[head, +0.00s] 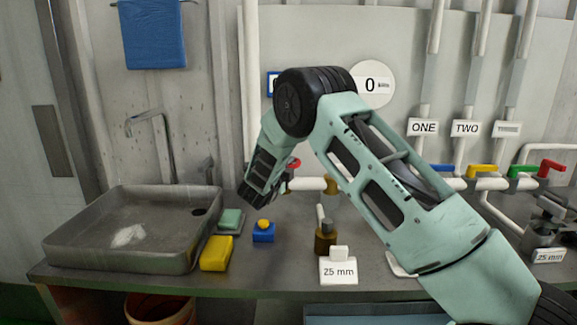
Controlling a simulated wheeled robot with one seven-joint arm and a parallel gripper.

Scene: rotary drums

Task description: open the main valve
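A small red handle (294,163) shows on the white pipe at the back wall, just right of the lower part of my arm. It is partly hidden behind the arm, and I cannot tell whether it is the main valve. My arm bends at a black joint and reaches down and left. My gripper (250,194) is at its dark lower end, above the counter and left of the red handle. Its fingers cannot be made out, so its opening and any contact are unclear. A round white dial (371,85) reading 0 is on the wall behind the arm.
A grey sink (120,258), yellow sponge (216,254), green block (230,220) and blue block with a yellow button (263,235) are at left. A brass weight (325,240) stands behind a 25 mm card (338,271). Blue, yellow, green and red (551,168) handles line the right pipes.

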